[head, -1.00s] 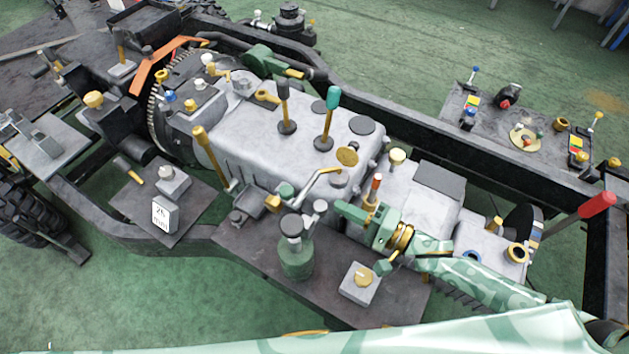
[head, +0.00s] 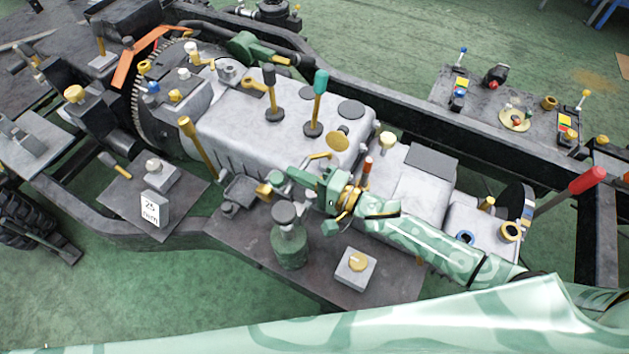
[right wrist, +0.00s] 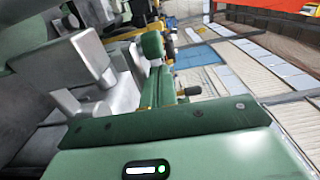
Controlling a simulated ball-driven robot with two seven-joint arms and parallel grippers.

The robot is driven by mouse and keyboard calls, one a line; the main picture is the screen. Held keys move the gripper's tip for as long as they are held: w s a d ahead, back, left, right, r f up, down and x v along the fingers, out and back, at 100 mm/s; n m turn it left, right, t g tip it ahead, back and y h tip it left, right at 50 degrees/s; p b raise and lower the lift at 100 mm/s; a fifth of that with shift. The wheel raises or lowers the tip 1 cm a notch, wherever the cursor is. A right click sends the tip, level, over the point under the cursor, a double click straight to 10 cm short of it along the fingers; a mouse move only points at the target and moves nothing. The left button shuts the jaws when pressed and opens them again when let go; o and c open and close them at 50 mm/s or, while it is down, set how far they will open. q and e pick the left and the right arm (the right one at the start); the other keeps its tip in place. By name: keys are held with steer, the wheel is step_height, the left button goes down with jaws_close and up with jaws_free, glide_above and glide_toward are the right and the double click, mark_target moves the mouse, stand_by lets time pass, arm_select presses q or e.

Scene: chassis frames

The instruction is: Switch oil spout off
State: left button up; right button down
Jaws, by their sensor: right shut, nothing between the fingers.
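A thin metal spout (head: 320,156) with a gold end rises beside the grey gearbox housing, partly hidden by my right gripper. I cannot tell whether it is on or off. My right gripper (head: 298,180) is shut and empty, at the foot of the spout, close to a green knob (head: 277,177); I cannot tell whether it touches either. In the right wrist view a green finger (right wrist: 152,48) shows beside grey metal parts, and the spout is not clear there. A green bottle (head: 289,245) with a grey cap stands just below the gripper. My left gripper is not in view.
A grey block with a gold knob (head: 355,267) is on the dark plate (head: 320,278). Levers with a black knob (head: 269,75) and a green knob (head: 320,82) stand on the housing. A red-tipped lever (head: 368,165) is close to my right gripper.

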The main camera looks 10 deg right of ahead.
mark_target(286, 193)
steer(key=shift+w+a, duration=0.2)
steer(key=shift+a, duration=0.05)
steer(key=s+a, duration=0.1)
steer(key=s+p, duration=0.1)
steer(key=s+a+p, duration=0.1)
steer(key=s, duration=0.1)
steer(key=shift+a+r, duration=0.15)
steer(key=shift+a, duration=0.3)
